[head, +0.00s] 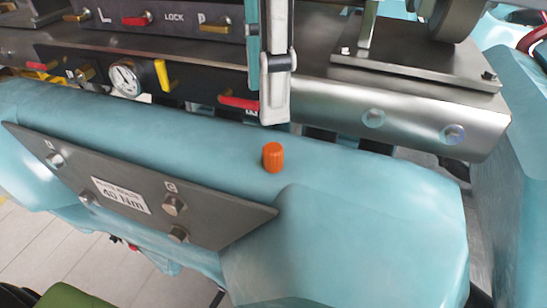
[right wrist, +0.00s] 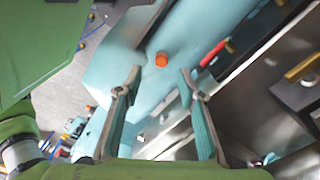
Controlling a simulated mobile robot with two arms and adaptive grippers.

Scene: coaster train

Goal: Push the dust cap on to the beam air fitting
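The orange dust cap (head: 273,157) stands on top of the rounded teal beam (head: 135,128), near its middle in the head view. In the right wrist view the cap (right wrist: 161,59) lies beyond my fingertips, between their lines. The air fitting is not visible apart from the cap; I cannot tell whether the cap is seated on it. My right gripper (head: 272,117) comes down from the top in the head view, seen nearly edge-on, with its tip just above the cap in the picture. In the right wrist view my right gripper (right wrist: 162,80) is open and empty. My left gripper is not in view.
A grey plate (head: 235,212) with bolts is on the beam's front. Behind are a gauge (head: 125,79), a red lever (head: 239,102), a yellow lever (head: 162,75) and a metal rail (head: 400,105). The teal surface around the cap is bare.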

